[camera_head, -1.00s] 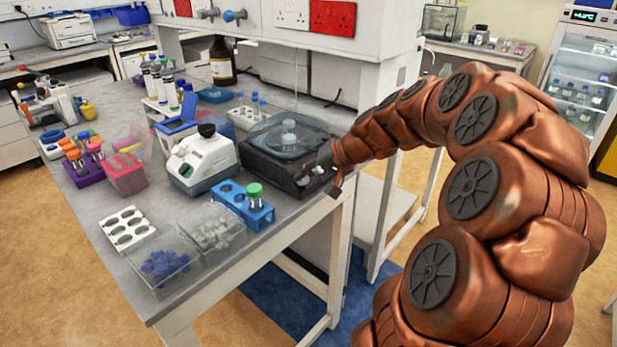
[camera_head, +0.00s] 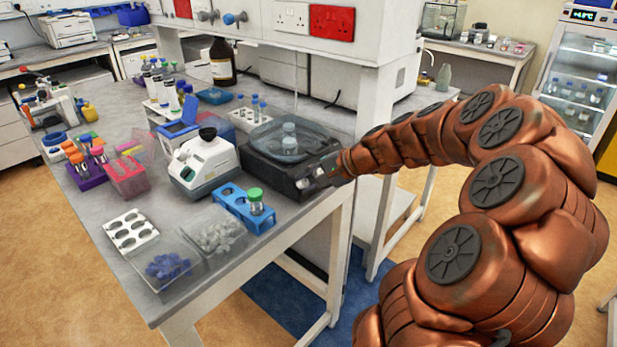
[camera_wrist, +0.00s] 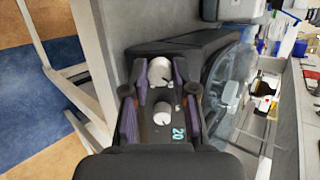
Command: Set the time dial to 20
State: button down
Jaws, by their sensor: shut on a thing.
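A black benchtop device (camera_head: 262,170) with a clear round lid (camera_head: 287,143) stands at the bench's right edge. In the wrist view, its front panel has two white knobs and a small display (camera_wrist: 178,133) showing a cyan "20". My gripper (camera_wrist: 166,80) has its purple-padded fingers on either side of the far white knob (camera_wrist: 160,70) and is shut on it. The near white knob (camera_wrist: 162,112) stands free between the finger bases. In the head view, my gripper (camera_head: 326,171) is at the device's front panel, and the knobs are partly hidden there.
A white instrument (camera_head: 203,165) and a blue tube rack (camera_head: 243,206) with a green-capped tube stand left of the device. Clear trays with blue and white pieces lie at the bench's front. The floor right of the bench is open.

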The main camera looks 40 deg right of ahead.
jog(key=m+p, duration=0.1)
jog(key=m, duration=0.2)
jog(key=shift+m+t+p, duration=0.3)
jog(key=shift+t, duration=0.1)
jog(key=shift+m, duration=0.5)
jog(key=shift+f, duration=0.1)
jog(key=c, duration=0.9)
grip_release()
jog(key=shift+p, duration=0.3)
jog(key=shift+s+d, duration=0.1)
jog(key=v, duration=1.2)
jog(key=shift+f, duration=0.15)
